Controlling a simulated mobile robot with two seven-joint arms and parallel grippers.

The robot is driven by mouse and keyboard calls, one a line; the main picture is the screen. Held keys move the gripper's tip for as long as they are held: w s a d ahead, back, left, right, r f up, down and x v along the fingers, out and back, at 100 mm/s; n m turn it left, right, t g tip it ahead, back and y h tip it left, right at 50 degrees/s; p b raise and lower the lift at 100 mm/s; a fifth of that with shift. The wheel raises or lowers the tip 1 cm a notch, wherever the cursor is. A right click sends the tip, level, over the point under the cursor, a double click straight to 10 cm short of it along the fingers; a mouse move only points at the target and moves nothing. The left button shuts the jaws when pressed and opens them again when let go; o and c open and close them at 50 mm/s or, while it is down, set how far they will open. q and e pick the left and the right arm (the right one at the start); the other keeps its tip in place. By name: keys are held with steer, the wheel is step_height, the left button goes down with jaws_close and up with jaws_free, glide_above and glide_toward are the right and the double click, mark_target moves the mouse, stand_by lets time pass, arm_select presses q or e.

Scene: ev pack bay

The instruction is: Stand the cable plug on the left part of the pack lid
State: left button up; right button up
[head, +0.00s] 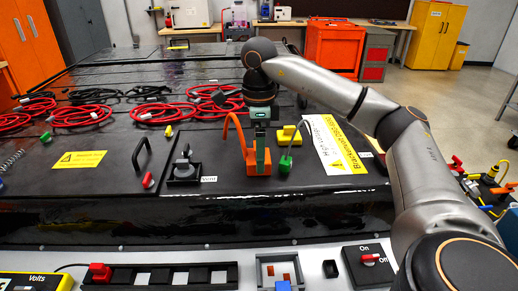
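An orange plug (251,164) with an orange cable looping up on its left stands on the black pack lid (225,180), right of the lid's middle near the front edge. A green plug (285,166) with a grey cable stands just right of it. I cannot tell which one the task calls the cable plug. My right gripper (261,170) points down at the orange plug, its fingers overlapping it. The fingers show edge-on, so their opening and grip are hidden. My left gripper is out of view.
Left on the lid are red cable coils (85,115), a yellow label (80,159), a black handle (141,153) and a black socket block (184,172). A yellow block (289,135) sits behind the plugs. A white-yellow warning sheet (333,146) lies to the right.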

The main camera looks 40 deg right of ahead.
steer(key=shift+r, duration=0.1)
step_height(320, 180, up, 10)
steer(key=p, duration=0.3)
steer(key=shift+r+p, duration=0.2)
steer(key=shift+p, duration=0.2)
steer(key=shift+r, duration=0.9)
steer(key=shift+a+f, duration=0.1)
